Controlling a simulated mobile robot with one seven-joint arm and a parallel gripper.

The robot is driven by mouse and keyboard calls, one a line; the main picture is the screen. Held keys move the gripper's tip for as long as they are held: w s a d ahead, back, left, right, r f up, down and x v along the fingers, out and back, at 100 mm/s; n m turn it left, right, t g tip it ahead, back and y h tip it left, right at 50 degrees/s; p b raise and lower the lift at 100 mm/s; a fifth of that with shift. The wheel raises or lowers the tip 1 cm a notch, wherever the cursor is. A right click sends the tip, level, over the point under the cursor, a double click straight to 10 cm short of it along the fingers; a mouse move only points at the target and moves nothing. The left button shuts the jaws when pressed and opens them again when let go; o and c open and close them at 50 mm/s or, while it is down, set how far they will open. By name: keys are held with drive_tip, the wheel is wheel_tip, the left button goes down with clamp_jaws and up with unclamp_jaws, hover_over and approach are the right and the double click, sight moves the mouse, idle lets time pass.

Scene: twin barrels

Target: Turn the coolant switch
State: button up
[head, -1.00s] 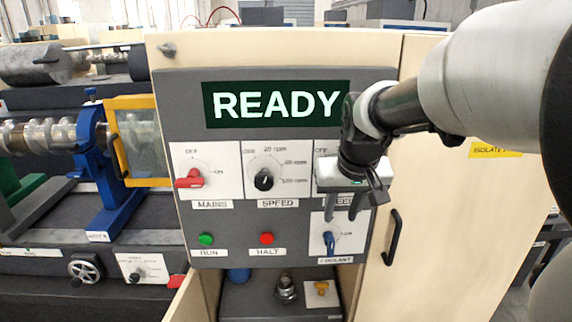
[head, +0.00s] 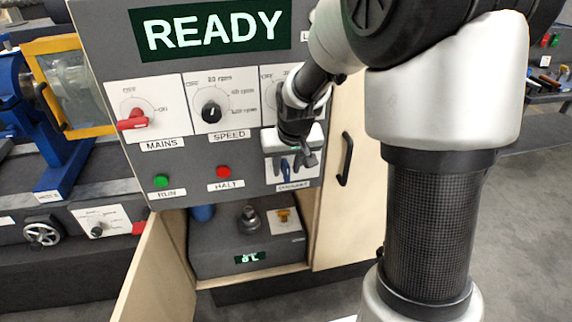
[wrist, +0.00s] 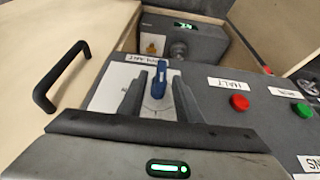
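The coolant switch is a blue handle (head: 286,172) on a white plate at the lower right of the grey control panel (head: 200,160). In the wrist view the blue handle (wrist: 156,84) points up the picture, toward the coolant label. My gripper (head: 291,168) is in front of this switch in the head view and hides part of its plate. In the wrist view my gripper (wrist: 159,78) is open, with a dark finger on each side of the handle. A gap shows between handle and fingers; I cannot tell the exact depth.
A red mains switch (head: 132,120), a black speed knob (head: 211,112), a green run button (head: 161,181) and a red halt button (head: 223,172) share the panel. A black door handle (head: 346,158) is close right. An open cabinet door (head: 160,270) stands below left.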

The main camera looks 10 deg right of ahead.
clamp_jaws()
drive_tip(key=shift+d, duration=0.1)
drive_tip(key=shift+d+f+y+b, duration=0.15)
drive_tip(key=shift+d+y+b, duration=0.15)
drive_tip(key=shift+y+b, duration=0.5)
drive_tip(key=shift+d+f+m+t+y+b, duration=0.3)
drive_tip(key=shift+m+y+b, duration=0.45)
drive_tip(key=shift+y+b, duration=1.9)
drive_tip(key=shift+d+f+m+t+y+b, duration=0.25)
drive_tip(key=shift+f+m+t+y+b, duration=0.35)
drive_tip(key=shift+y+b, duration=2.05)
drive_tip(key=shift+d+f+m+t+y+b, duration=0.25)
drive_tip(key=shift+m+y+b, duration=0.6)
drive_tip(key=shift+y+b, duration=1.75)
drive_tip(key=shift+h+b, duration=0.3)
drive_tip(key=shift+b, duration=0.15)
